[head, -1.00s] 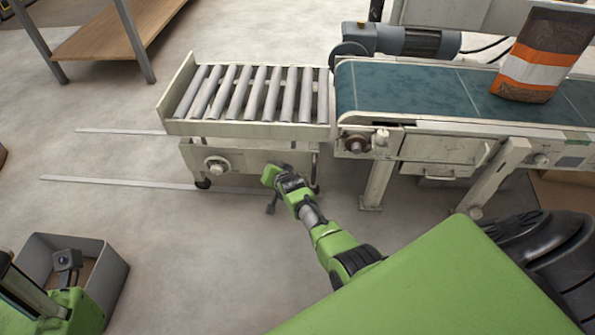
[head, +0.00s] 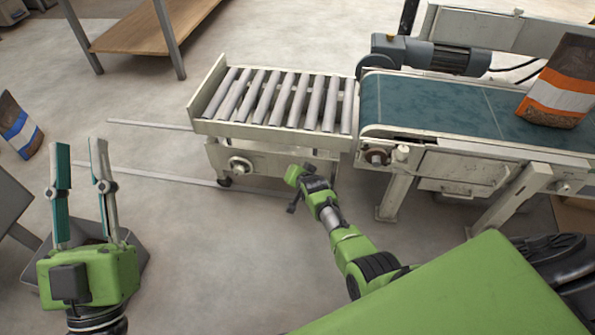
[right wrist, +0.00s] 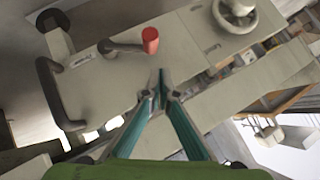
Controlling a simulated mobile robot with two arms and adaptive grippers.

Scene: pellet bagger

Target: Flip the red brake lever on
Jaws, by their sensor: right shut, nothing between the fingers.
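The red brake lever (right wrist: 150,40) shows in the right wrist view as a grey arm with a red knob, mounted on a pale metal panel. I cannot make it out in the head view. My right gripper (right wrist: 161,78) is shut and empty, its fingertips just below the red knob in that picture; whether they touch it I cannot tell. In the head view my right arm reaches to the front of the roller cart (head: 262,132). My left gripper (head: 79,145) is open and empty, raised at the left, away from the cart.
A green conveyor belt (head: 430,107) adjoins the cart's right end, with an orange-banded bag (head: 560,85) on it. A grey bin (head: 136,262) stands behind my left gripper. A blue-banded bag (head: 18,125) is at the far left.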

